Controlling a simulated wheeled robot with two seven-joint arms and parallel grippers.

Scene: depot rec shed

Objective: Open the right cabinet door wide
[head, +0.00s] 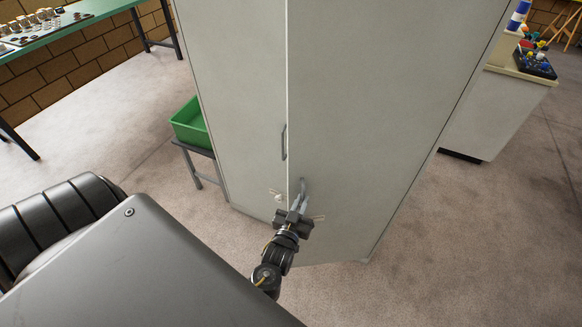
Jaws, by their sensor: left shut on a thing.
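A tall grey cabinet stands in the middle of the head view, with a left door (240,90) and a right door (370,110). The right door looks ajar, its free lower edge standing out toward me from the cabinet front. The left door has a slim grey vertical handle (283,142) and looks closed. My left gripper (299,198) is shut on the right door's handle (303,184), low near the door's free edge. The fingers partly hide this handle. The cabinet's inside is hidden. My right gripper is not in view.
A green crate (190,124) sits on a small grey stand left of the cabinet. A green-topped table (70,28) is at the back left. A counter (485,115) with a dark tray (535,64) stands at the right. The carpet (470,240) front right is clear.

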